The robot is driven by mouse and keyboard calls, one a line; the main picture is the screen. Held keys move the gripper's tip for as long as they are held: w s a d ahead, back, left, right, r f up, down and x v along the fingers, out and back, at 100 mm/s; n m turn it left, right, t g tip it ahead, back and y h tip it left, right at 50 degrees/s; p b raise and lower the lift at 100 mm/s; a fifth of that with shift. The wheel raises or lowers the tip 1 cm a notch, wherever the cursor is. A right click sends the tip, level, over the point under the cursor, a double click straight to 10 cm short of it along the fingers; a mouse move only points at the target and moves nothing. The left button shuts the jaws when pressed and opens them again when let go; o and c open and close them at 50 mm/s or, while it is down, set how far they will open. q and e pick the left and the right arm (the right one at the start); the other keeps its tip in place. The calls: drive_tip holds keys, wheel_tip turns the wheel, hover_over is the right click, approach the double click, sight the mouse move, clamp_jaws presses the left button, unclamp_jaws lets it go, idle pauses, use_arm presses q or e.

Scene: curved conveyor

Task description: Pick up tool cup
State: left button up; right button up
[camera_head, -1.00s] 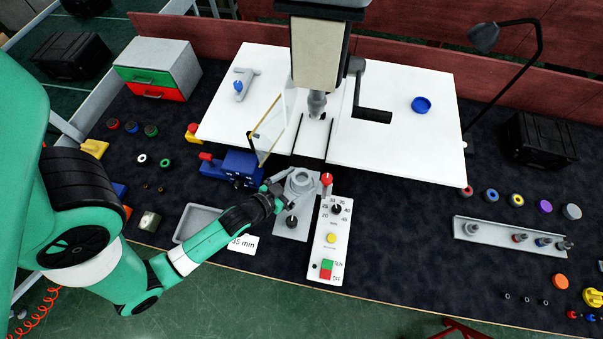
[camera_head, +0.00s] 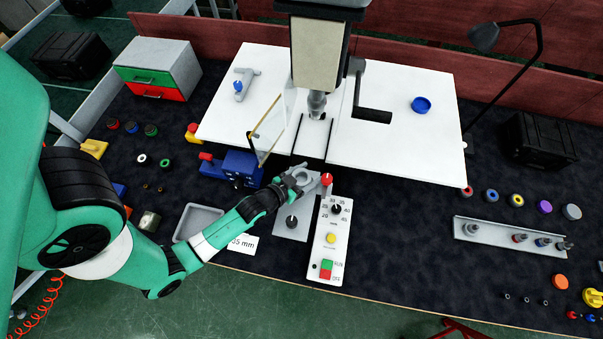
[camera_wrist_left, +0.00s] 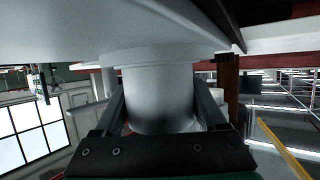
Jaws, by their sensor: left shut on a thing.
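The tool cup (camera_head: 304,177) is a round grey cup with a ring-like rim, at the far end of a grey base plate (camera_head: 291,222) in the middle of the bench. My left gripper (camera_head: 298,181) reaches it from the lower left and is shut on it. In the left wrist view, the cup (camera_wrist_left: 160,95) is a pale cylinder between the two dark fingers, under a wide pale surface. I cannot tell whether the cup is lifted off the plate. My right gripper is not in view.
A blue vice-like block (camera_head: 241,165) and a grey tray (camera_head: 187,222) are left.

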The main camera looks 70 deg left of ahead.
use_arm(q)
drive_tip(key=shift+c, duration=1.3)
drive_tip(key=shift+r, duration=0.1)
wheel_tip(320, 180, up, 10)
drive_tip(key=p, duration=0.2)
drive_tip(key=shift+p, duration=0.3)
